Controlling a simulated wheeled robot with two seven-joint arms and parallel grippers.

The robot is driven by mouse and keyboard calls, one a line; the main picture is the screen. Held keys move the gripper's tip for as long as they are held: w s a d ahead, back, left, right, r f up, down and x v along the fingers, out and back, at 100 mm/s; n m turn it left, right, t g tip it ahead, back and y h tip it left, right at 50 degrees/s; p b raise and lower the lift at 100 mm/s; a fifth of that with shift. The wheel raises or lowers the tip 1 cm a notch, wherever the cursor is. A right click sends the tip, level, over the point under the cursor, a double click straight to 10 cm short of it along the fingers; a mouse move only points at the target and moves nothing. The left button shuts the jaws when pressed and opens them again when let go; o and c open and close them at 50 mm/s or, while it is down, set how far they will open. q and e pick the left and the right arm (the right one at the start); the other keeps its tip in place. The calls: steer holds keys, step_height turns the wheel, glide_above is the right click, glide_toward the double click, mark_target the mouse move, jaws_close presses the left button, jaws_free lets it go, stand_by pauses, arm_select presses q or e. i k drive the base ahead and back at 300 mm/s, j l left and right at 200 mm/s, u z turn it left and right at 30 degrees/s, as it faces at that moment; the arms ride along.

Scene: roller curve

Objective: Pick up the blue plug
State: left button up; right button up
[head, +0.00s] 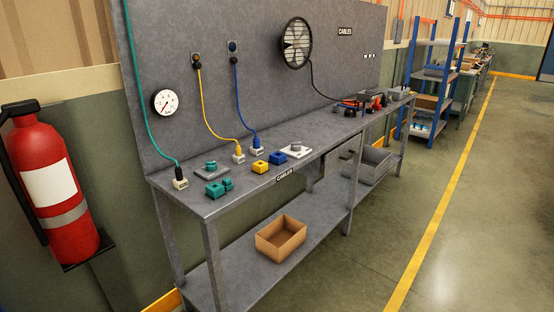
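A blue block-shaped plug (278,157) lies on the grey workbench (235,193), beside a white plate with a grey part (297,150). A blue cable (240,100) hangs from a wall socket (232,47) on the grey back panel. It ends at a small white labelled block (256,151) with a dark blue connector on top, just left of the blue plug. A yellow block (260,167) lies in front of the blue plug, to its left. Neither of my grippers is in view.
Green blocks (218,187) and a grey plate (211,172) lie at the bench's near end. Yellow and green cables end on the bench too. A cardboard box (281,238) sits on the lower shelf. A fire extinguisher (55,185) hangs at left. The floor at right is clear.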

mark_target(256, 140)
steer(key=i+l+u, duration=0.1)
steer(key=u, duration=0.45)
steer(key=i+l+u, duration=0.4)
steer(key=l, duration=0.25)
steer(key=l+u, duration=0.2)
steer(key=l, duration=0.15)
steer(key=i+l+u, duration=0.15)
steer(key=l, duration=0.2)
steer(key=k, duration=0.05)
